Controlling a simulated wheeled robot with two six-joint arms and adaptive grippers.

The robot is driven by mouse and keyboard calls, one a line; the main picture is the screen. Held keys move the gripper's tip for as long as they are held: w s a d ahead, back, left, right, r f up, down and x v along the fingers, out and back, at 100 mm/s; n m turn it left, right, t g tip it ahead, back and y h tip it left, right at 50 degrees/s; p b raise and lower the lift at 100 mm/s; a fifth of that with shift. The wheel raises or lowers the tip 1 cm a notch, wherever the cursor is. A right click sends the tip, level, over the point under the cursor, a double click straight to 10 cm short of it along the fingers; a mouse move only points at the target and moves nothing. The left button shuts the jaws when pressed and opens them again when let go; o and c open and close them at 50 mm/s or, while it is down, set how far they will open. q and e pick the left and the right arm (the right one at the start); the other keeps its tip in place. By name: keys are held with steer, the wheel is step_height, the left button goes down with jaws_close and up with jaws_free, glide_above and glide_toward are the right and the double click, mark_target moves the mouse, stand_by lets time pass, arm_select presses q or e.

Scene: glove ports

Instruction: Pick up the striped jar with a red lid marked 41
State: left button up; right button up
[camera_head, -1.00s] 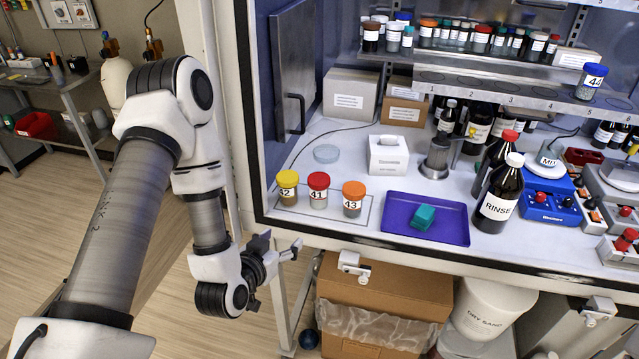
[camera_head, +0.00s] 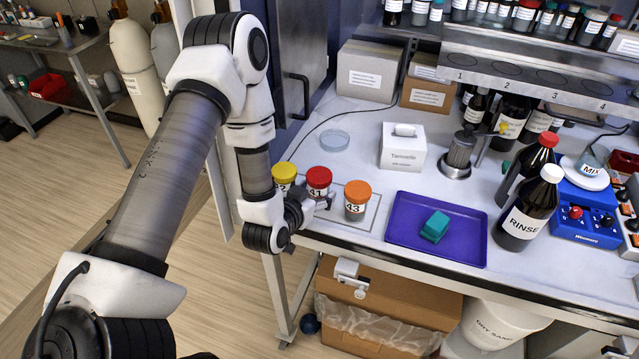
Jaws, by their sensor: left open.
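The jar with a red lid marked 41 (camera_head: 319,181) stands on the bench between two other jars. Its lower part is hidden by my left gripper. My left gripper (camera_head: 322,204) is open, in front of and very close to this jar; I cannot tell whether it touches. The yellow-lidded jar (camera_head: 284,173) stands to the left, partly hidden by my arm. The orange-lidded jar marked 43 (camera_head: 356,200) stands to the right. My right gripper is not in view.
A purple tray (camera_head: 405,242) with a teal block (camera_head: 434,226) lies to the right. A white box (camera_head: 402,147), a round dish (camera_head: 335,140) and a dark RINSE bottle (camera_head: 528,212) stand on the bench. A cabinet door (camera_head: 303,70) is at the left of the opening.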

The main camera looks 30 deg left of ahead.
arm_select(q)
steer(key=x, duration=0.2)
steer(key=shift+w+a+f, duration=0.1)
steer(key=shift+w+f, duration=0.1)
steer(key=shift+w, duration=0.1)
steer(key=shift+s, duration=0.1)
steer(key=shift+c, duration=0.3)
steer(key=shift+s+r, duration=0.15)
steer(key=c, duration=0.9)
